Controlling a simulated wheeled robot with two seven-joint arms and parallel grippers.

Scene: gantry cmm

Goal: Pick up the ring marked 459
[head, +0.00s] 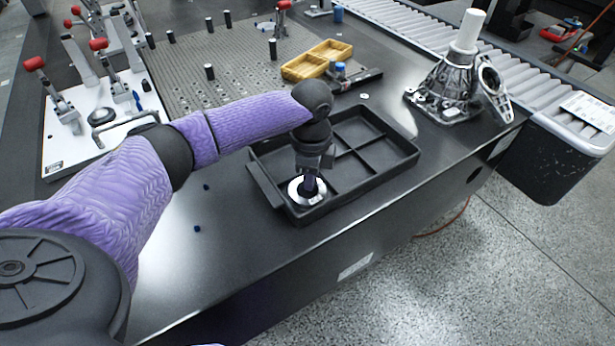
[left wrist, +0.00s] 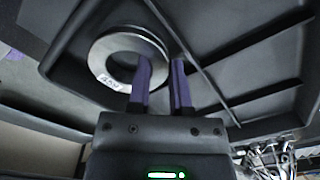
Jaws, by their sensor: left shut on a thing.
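A metal ring (head: 294,190) with a white label lies in the near-left compartment of the black divided tray (head: 395,168). It also shows in the left wrist view (left wrist: 99,56), where its label is upside down and too small to read surely. My left gripper (head: 309,184) points down at the ring. In the left wrist view its two purple fingers (left wrist: 162,68) are shut on the ring's wall, one finger at the hole and one outside. The fingers hide part of the ring. I cannot tell any gap between ring and tray floor. My right gripper is not in view.
Tray walls and dividers stand close around the ring. Behind the tray are a yellow wooden box (head: 318,60) and a metal casting (head: 447,88). Red-handled clamps (head: 55,95) stand on a white plate at left. The tray's other compartments look empty.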

